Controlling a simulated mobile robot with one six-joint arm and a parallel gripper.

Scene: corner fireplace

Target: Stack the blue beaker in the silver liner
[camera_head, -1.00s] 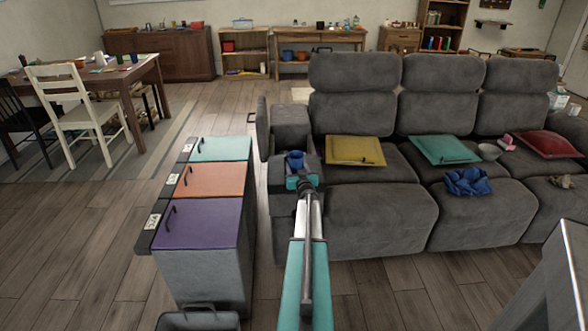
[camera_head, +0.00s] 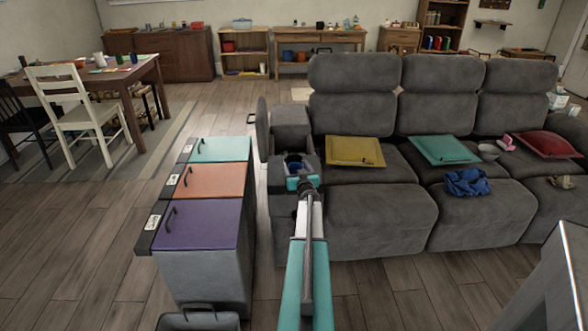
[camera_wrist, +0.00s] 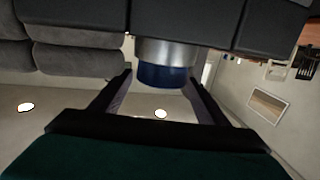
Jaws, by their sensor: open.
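The blue beaker (camera_head: 293,166) is at the sofa's left armrest, just beyond my gripper (camera_head: 301,184) in the head view. The wrist view is upside down. There the blue beaker (camera_wrist: 165,76) sticks up out of the silver liner (camera_wrist: 166,50), upright and in line with it. The beaker's lower part is hidden by the liner's wall. My gripper (camera_wrist: 158,76) is open, with one finger at each side of the beaker's upper part. I cannot tell whether a finger touches it.
The grey sofa (camera_head: 371,208) holds a yellow cushion (camera_head: 354,151), a teal cushion (camera_head: 444,149), a red cushion (camera_head: 545,145) and a blue cloth (camera_head: 467,182). A bin with purple (camera_head: 203,224), orange and teal lids stands left of the armrest. Open floor lies further left.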

